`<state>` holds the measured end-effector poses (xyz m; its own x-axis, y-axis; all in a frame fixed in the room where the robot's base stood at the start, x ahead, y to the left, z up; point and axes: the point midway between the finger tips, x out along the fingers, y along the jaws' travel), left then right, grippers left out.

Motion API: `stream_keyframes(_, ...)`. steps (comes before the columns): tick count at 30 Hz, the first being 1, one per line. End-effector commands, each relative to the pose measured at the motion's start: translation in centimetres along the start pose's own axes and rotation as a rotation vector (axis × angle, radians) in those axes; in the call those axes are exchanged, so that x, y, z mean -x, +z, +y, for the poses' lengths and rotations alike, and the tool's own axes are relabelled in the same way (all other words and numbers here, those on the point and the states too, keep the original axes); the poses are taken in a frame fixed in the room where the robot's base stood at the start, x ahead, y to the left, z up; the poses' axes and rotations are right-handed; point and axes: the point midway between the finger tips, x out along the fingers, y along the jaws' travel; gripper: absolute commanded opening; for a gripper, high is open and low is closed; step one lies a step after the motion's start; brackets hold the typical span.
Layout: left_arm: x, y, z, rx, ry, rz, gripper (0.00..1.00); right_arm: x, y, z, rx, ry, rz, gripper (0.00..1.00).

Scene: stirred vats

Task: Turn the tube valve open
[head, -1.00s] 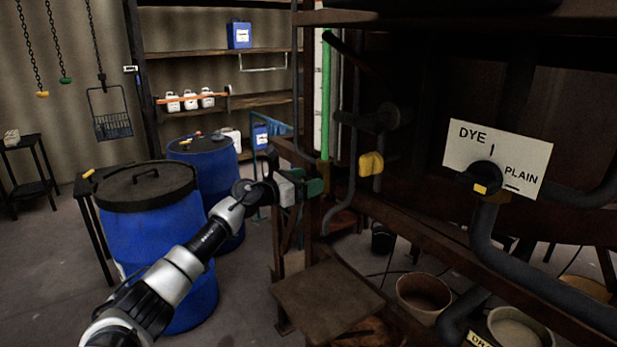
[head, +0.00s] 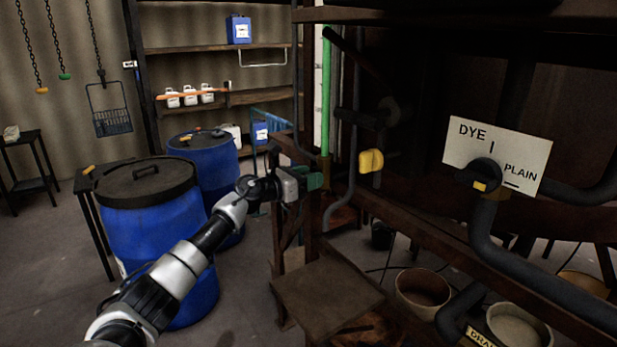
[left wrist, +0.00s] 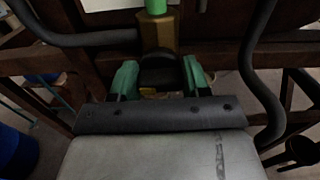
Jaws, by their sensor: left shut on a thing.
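The green-filled tube (head: 325,100) stands upright beside a white scale at the rack's left post. A brass valve body (left wrist: 157,35) sits at its lower end, with a dark handle (left wrist: 161,72) on it in the left wrist view. My left gripper (head: 315,181), with green fingers, is at the valve just below the tube. In the left wrist view the gripper (left wrist: 160,80) has one finger on each side of the dark handle and is shut on it. In the head view the gripper hides the handle. My right gripper is not in view.
A yellow knob (head: 371,161) on a pipe is close to the right. A DYE/PLAIN plate (head: 530,160) with a dark selector is farther right. Blue drums (head: 150,220) stand left, near my arm. A low wooden stool (head: 325,295) and buckets (head: 423,291) are below.

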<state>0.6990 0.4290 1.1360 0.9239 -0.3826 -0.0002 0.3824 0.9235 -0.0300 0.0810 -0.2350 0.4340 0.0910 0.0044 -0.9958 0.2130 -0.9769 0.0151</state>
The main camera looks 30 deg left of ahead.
Motion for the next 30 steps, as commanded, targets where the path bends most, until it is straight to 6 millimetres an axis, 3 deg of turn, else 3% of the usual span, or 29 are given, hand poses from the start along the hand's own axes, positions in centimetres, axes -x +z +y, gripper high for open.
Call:
stream_keyframes(11, 0.0, 0.3, 0.1, 0.242, 0.001, 0.001, 0.23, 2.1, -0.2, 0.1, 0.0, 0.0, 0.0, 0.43)
stream_keyframes(30, 0.0, 0.3, 0.2, 0.851, 0.002, 0.0, 0.23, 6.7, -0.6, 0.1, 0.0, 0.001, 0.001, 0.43)
